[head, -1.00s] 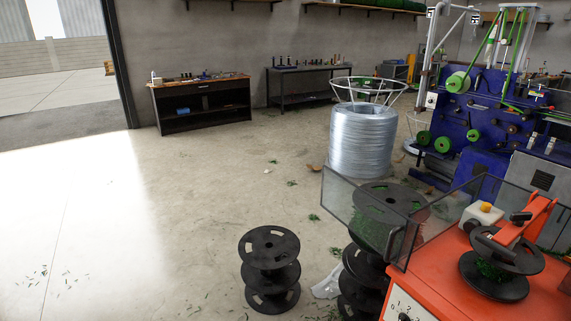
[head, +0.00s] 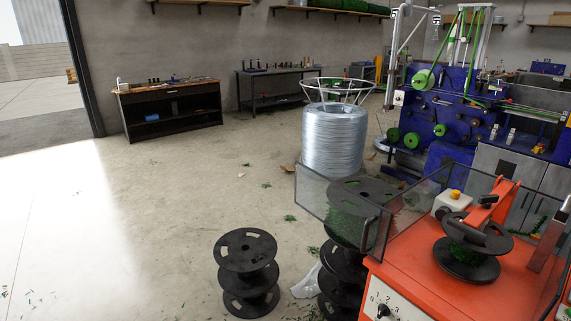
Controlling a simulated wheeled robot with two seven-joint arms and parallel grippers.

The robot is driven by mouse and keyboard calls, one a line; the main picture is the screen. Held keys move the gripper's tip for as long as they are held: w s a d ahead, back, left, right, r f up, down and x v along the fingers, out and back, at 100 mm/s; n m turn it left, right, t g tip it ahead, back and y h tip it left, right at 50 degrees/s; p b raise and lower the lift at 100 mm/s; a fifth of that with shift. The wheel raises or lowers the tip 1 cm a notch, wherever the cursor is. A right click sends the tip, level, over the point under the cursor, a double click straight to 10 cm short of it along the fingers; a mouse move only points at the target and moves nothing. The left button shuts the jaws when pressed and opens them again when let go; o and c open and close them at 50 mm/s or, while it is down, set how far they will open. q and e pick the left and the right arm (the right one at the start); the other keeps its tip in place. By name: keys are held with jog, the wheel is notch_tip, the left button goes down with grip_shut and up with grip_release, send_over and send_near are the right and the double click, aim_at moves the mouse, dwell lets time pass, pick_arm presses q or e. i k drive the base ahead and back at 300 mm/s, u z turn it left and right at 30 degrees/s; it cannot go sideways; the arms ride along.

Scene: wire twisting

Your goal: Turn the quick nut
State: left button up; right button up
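An orange machine (head: 405,278) stands at the lower right with a black spool (head: 470,258) mounted on its top. An orange arm (head: 494,202) reaches over the spool, and a dark part at its lower end sits by the spool's centre. I cannot make out for sure which part there is the quick nut. Neither of my grippers shows in the head view.
Clear guard panels (head: 335,205) edge the orange machine. Black spools (head: 247,270) are stacked on the floor before it. A large wire coil (head: 334,140) and a blue machine (head: 440,110) stand behind. The floor at left is open.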

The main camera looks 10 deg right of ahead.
aim_at(487, 202)
jog(key=z, duration=1.5)
jog(key=k, duration=1.1)
jog(key=u, duration=0.7)
jog(key=i, duration=0.6)
jog(key=u, duration=0.6)
jog(key=i, duration=2)
jog(key=z, duration=1.4)
jog(key=i, duration=0.95)
jog(key=z, duration=1.05)
